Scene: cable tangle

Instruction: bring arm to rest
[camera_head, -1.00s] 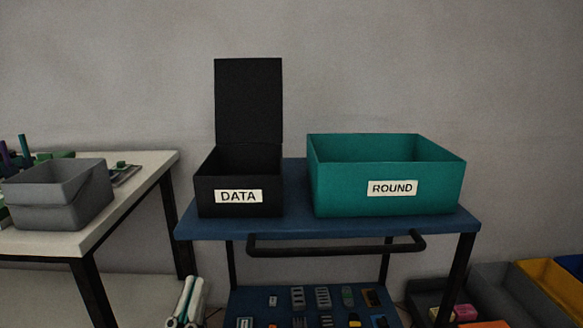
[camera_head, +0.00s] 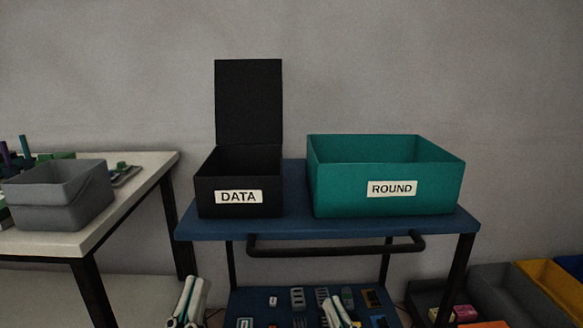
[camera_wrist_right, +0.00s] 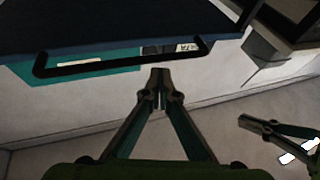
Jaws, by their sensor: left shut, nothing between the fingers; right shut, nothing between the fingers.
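My left gripper (camera_head: 192,287) shows at the bottom of the head view, below the front left of the blue cart, shut and empty. My right gripper (camera_head: 338,307) shows at the bottom edge, in front of the cart's lower shelf, shut and empty. In the right wrist view, the right gripper's (camera_wrist_right: 160,80) fingertips meet just beside the cart handle in the picture; I cannot tell the gap. My left gripper (camera_wrist_right: 262,124) also shows there at the right. Both arms are mostly out of the head view.
The blue cart (camera_head: 290,228) has a front handle (camera_head: 335,249) and carries an open black DATA box (camera_head: 238,207) and a teal ROUND box (camera_head: 385,200). Small parts lie on its lower shelf. A white table (camera_head: 130,210) with a grey bin (camera_head: 60,210) stands left. Bins (camera_head: 510,292) stand right.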

